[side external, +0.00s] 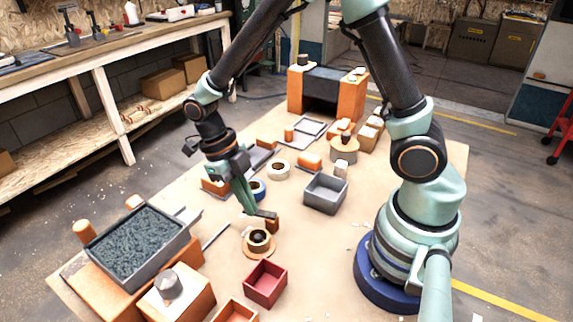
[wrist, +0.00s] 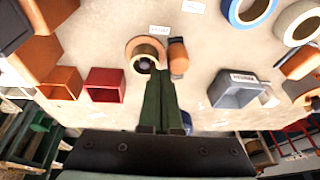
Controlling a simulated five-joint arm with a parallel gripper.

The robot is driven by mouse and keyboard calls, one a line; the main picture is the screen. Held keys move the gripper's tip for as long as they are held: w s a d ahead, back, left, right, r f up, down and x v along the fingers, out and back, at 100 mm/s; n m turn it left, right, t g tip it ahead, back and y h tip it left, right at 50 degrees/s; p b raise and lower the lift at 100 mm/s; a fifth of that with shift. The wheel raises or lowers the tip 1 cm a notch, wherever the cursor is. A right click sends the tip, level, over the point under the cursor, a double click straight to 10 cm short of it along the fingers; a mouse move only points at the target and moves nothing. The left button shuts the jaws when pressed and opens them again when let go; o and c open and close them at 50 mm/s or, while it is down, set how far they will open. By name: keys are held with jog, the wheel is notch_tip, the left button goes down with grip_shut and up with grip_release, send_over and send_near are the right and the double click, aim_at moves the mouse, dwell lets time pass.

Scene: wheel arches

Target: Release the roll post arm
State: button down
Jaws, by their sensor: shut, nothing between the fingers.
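A roll post (side external: 258,242) stands on the table at the front middle, a tan ring on a round base with a dark centre. It also shows in the wrist view (wrist: 145,52), just beyond my fingertips. A short orange-brown piece (side external: 272,225) stands right beside it and shows to its right in the wrist view (wrist: 178,58). I cannot tell whether this is the post's arm. My gripper (side external: 248,209) points down close above the post, its green fingers shut with nothing between them. In the wrist view the fingertips (wrist: 159,76) end near the ring's lower edge.
A red bin (side external: 265,284) and an orange bin (side external: 236,311) stand in front of the post. A grey bin (side external: 325,196) is behind to the right. A blue roll (side external: 258,190) and a cream roll (side external: 279,170) lie behind. A grey tray (side external: 184,243) of dark granules is at left.

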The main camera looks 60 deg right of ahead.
jog(key=shift+s+d, duration=0.25)
jog(key=shift+s, duration=0.4)
jog(key=shift+s+a, duration=0.1)
jog(key=shift+a, duration=0.15)
jog(key=a, duration=0.1)
jog(key=s+a, duration=0.1)
jog(key=a, duration=0.1)
jog(key=shift+s, duration=0.2)
notch_tip(320, 180, up, 10)
jog(key=w+d, duration=0.1)
jog(key=d, duration=0.2)
jog(key=shift+w+f, duration=0.15)
jog(key=shift+f, duration=0.1)
